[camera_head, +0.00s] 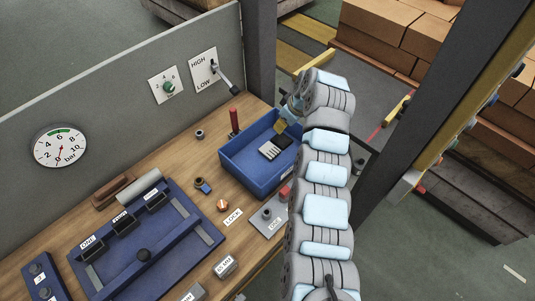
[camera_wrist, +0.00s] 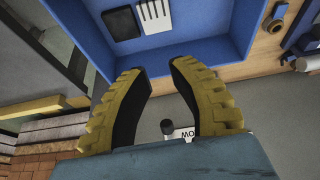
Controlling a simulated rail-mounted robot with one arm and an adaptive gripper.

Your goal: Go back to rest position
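My gripper (camera_head: 281,126) is at the far end of my grey and pale blue arm, over the far right part of a blue bin (camera_head: 236,172). In the wrist view my gripper (camera_wrist: 158,70) shows two ribbed yellow fingers with dark inner pads. They stand apart with nothing between them. The blue bin (camera_wrist: 205,62) lies beyond the fingertips. Inside it are a black square piece (camera_wrist: 121,23) and a white slotted piece (camera_wrist: 155,15), which also show in the head view. My arm hides part of the bin's right side.
The wooden bench (camera_head: 180,160) holds a blue fixture (camera_head: 185,225), a red upright handle (camera_head: 234,121) and small parts. A grey panel (camera_head: 110,95) with a gauge (camera_head: 60,146) and lever (camera_head: 222,78) stands behind. A dark post (camera_head: 440,95) and brick stacks (camera_head: 385,30) are right.

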